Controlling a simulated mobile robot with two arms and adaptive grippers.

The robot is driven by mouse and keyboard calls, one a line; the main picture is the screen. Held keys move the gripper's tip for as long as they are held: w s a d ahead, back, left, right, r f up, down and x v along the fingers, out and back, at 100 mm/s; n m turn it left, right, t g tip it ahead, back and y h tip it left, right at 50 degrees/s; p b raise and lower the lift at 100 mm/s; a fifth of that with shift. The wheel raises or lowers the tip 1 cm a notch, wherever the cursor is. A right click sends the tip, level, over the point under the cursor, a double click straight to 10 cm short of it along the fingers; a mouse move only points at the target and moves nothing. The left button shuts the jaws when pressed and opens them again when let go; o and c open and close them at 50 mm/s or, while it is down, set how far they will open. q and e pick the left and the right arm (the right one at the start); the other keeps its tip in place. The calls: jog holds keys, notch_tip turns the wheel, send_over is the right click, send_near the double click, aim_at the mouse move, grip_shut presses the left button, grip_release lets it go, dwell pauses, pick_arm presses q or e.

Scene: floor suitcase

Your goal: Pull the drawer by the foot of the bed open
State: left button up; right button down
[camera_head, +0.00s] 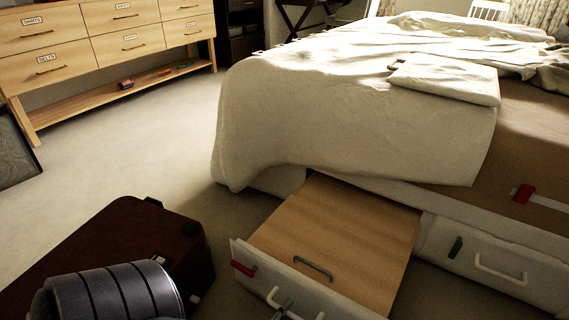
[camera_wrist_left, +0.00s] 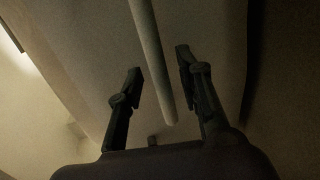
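The drawer (camera_head: 247,266) at the foot of the bed stands pulled out over the floor. Its inside shows a wooden panel with a grey handle. Its white front has a red tag at the left and a white bar handle (camera_head: 272,294), partly hidden at the lower frame edge. My left gripper's fingertip (camera_head: 285,306) shows beside this handle. In the left wrist view, my left gripper (camera_wrist_left: 159,63) is open, with the pale bar handle (camera_wrist_left: 152,55) between its fingers and gaps visible on both sides. My right gripper is not in view.
A dark red suitcase (camera_head: 125,238) lies on the floor to the left, partly behind my arm. A second bed drawer (camera_head: 480,285) at the right is shut. A wooden dresser (camera_head: 88,38) stands at the back left. Carpet is clear between dresser and bed.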

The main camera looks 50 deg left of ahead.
pick_arm(q)
jog(key=o, duration=0.6)
jog(key=r, duration=0.7)
jog(key=shift+w+a+r, duration=0.1)
jog(key=shift+a+r, duration=0.1)
jog(key=shift+r, duration=0.2)
jog(key=shift+c, duration=0.2)
jog(key=shift+d+r, duration=0.1)
jog(key=shift+r, duration=0.6)
jog(key=c, duration=0.6)
jog(key=shift+o, duration=0.2)
jog(key=shift+r, duration=0.35)
jog(key=shift+d, duration=0.1)
